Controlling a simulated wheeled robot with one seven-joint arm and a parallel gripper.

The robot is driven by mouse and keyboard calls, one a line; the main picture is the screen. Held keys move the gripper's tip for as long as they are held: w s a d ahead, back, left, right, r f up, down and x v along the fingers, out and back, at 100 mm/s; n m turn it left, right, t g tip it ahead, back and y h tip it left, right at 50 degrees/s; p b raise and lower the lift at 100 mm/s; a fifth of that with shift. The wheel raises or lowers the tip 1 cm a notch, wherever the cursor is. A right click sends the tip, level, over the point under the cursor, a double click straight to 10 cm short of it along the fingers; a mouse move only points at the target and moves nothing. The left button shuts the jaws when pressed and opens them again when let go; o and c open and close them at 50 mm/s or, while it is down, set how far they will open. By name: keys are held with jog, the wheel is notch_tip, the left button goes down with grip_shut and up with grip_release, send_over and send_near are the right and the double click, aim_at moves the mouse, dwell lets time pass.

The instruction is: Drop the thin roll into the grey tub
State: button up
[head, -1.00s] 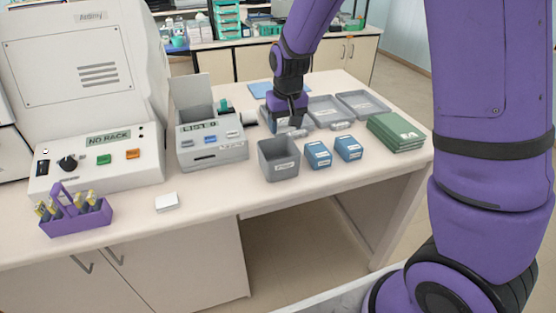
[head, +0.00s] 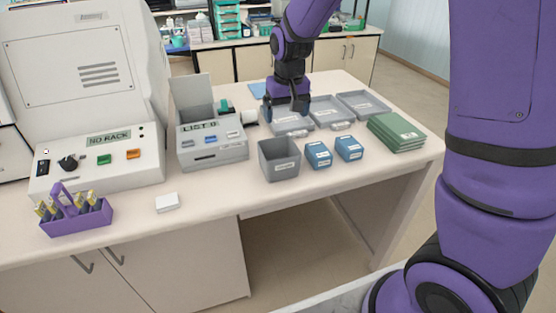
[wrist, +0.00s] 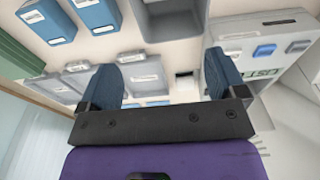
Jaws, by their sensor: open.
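The grey tub (head: 278,170) is open-topped with a white label and stands near the table's front edge. It also shows at the top of the wrist view (wrist: 173,30). My gripper (head: 285,109) points down over the left one of the grey trays, behind the tub. Its blue-grey fingers are spread apart in the wrist view (wrist: 162,82), and nothing shows held between them. A small pale round piece (head: 249,114) sits beside the grey list machine; I cannot tell whether it is the thin roll. No other roll can be made out.
The grey list machine (head: 212,155) stands left of the tub. Two blue boxes (head: 318,154) and (head: 349,148) stand to its right, then green folders (head: 397,132). Shallow grey trays (head: 362,105) lie behind. A purple rack (head: 76,220) is at far left.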

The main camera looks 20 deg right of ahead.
notch_tip(320, 180, up, 7)
jog(key=shift+s, duration=0.4)
jog(key=s+d+r+t, duration=0.1)
jog(key=s+d+r, duration=0.1)
jog(key=s+r, duration=0.3)
jog(key=s+d+r+t, duration=0.1)
jog(key=s+d+r, duration=0.25)
jog(key=s, duration=0.45)
jog(key=s+d+r+t, duration=0.1)
jog(key=s+r, duration=0.1)
jog(key=s, duration=1.3)
jog(key=shift+d+t, duration=0.2)
jog(key=shift+t, duration=0.2)
